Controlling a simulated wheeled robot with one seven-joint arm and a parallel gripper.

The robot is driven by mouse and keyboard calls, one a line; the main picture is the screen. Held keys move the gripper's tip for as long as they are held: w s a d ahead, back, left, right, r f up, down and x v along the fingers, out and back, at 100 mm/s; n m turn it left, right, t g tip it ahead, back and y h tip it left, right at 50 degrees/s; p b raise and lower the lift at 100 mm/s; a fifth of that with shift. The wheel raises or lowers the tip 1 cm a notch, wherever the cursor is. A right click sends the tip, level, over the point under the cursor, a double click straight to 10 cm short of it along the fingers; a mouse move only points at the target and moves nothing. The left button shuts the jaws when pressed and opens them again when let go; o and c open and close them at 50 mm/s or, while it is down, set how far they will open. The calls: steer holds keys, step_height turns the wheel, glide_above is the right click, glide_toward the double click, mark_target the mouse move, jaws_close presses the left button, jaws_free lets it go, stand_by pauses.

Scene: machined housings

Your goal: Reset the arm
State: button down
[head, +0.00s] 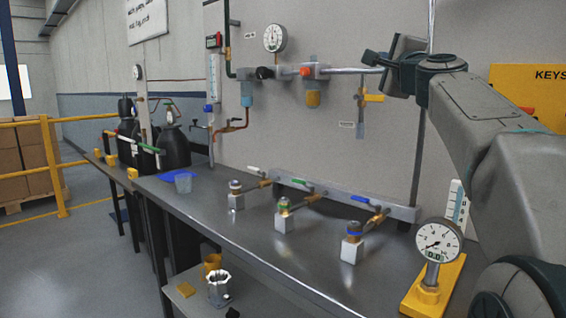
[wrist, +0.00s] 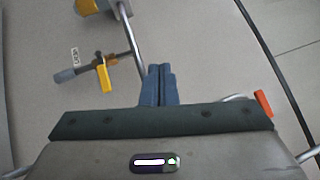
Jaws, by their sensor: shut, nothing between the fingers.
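My arm reaches in from the right in the head view, raised above the bench and bent at the elbow. My gripper (head: 374,58) is at its upper end, in front of the grey wall panel and near the pipe with the orange-knobbed valve. In the wrist view the two blue fingers of my gripper (wrist: 160,70) are pressed together with nothing between them. A valve with a yellow handle (wrist: 104,77) shows to the left of the fingers, apart from them. It also shows in the head view (head: 373,98), below my gripper.
The metal bench (head: 330,235) holds several valve fittings on white blocks, including a blue-ringed one (head: 352,243). A dial gauge on a yellow base (head: 437,242) stands at the front right, near my arm.

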steer(key=s+a+f+n+g+y+p, duration=0.1)
steer(key=s+a+f+n+g+p, duration=0.45)
steer(key=f, duration=0.25)
steer(key=s+a+f+n+g+y+p, duration=0.1)
steer(key=s+a+f+n+g+p, duration=0.35)
steer(key=f+n+p, duration=0.2)
steer(key=s+d+f+n+g+h+p, duration=0.1)
steer(key=s+f+n+g+p, duration=0.2)
steer(key=s+f, duration=0.4)
steer(key=s+d+f+n+g+h+p, duration=0.1)
steer(key=s+f+g+p, duration=0.4)
steer(key=s, duration=1)
step_height(320, 180, down, 3)
steer(key=n+h+p, duration=0.1)
steer(key=n+p, duration=0.1)
steer(key=shift+s+d+r+n, duration=0.15)
steer(key=shift+s+d+n, duration=0.15)
steer(key=shift+s, duration=0.05)
